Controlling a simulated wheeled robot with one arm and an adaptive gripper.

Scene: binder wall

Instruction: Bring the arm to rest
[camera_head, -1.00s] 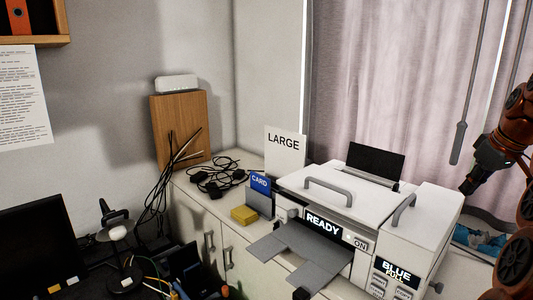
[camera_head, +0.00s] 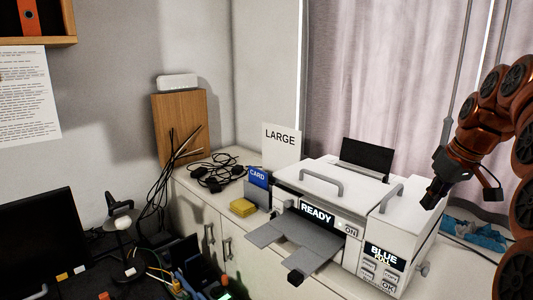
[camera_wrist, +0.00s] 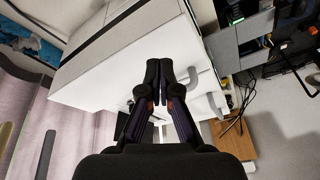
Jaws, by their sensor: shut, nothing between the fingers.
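My arm, orange and black, is bent at the right edge of the head view. My gripper (camera_head: 432,196) hangs from it, pointing down and left, close to the right end of the white printer in the picture. In the wrist view my gripper (camera_wrist: 158,72) has its black fingers together, with nothing between them. The white printer (camera_head: 320,188) stands on the cabinet top, with "READY" and "BLUE" on its displays. The wrist view shows the printer's white body (camera_wrist: 110,60) beyond the fingers. I cannot tell the exact gap between them.
A blue cloth (camera_head: 474,233) lies right of the printer. A curtain (camera_head: 350,80) hangs behind.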

